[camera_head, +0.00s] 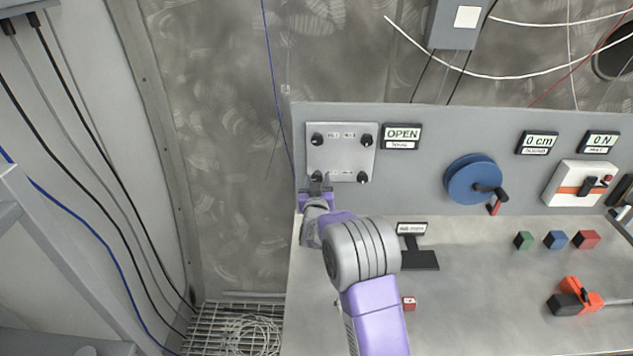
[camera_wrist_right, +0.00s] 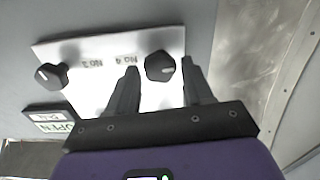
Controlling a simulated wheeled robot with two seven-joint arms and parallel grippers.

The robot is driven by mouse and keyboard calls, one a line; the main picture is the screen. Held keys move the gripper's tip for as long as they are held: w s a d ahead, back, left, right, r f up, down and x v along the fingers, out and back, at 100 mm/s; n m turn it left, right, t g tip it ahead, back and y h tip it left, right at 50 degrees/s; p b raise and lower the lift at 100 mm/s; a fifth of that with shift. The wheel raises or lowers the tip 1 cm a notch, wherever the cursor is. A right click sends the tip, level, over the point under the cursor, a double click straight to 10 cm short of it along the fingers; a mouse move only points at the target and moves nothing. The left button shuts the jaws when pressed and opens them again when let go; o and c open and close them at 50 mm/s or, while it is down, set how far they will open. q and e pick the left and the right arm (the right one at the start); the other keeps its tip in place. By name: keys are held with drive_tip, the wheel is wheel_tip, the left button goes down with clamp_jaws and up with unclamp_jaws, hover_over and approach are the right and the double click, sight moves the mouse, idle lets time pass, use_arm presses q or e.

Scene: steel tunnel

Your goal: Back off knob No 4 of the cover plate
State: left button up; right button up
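The white cover plate (camera_head: 342,158) is fixed to the grey panel, with a black knob at each corner. Knob No 4 (camera_wrist_right: 160,66) is the lower left one in the head view; there it is mostly hidden by my right gripper (camera_head: 317,187). In the right wrist view, which is upside down, the open fingers stand on either side of knob No 4, with a gap on both sides. How deep they reach around it I cannot tell. Knob No 3 (camera_wrist_right: 52,76) is beside it and also shows in the head view (camera_head: 362,177). My left gripper is not in view.
An OPEN sign (camera_head: 402,135) is right of the plate, then a blue handwheel (camera_head: 472,180) with a crank. The steel bench (camera_head: 470,285) holds coloured blocks and an orange-black tool (camera_head: 576,298).

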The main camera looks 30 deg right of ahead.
drive_tip(key=c, duration=0.7)
drive_tip(key=n, duration=0.4)
drive_tip(key=shift+w+a+p, duration=0.1)
drive_tip(key=shift+p, duration=0.3)
drive_tip(key=n+p, duration=0.1)
drive_tip(key=n, duration=0.3)
drive_tip(key=shift+n, duration=0.3)
drive_tip(key=n+p, duration=0.1)
drive_tip(key=n, duration=0.3)
drive_tip(key=shift+a, duration=0.1)
drive_tip(key=shift+f+n, duration=0.1)
drive_tip(key=shift+n, duration=1.9)
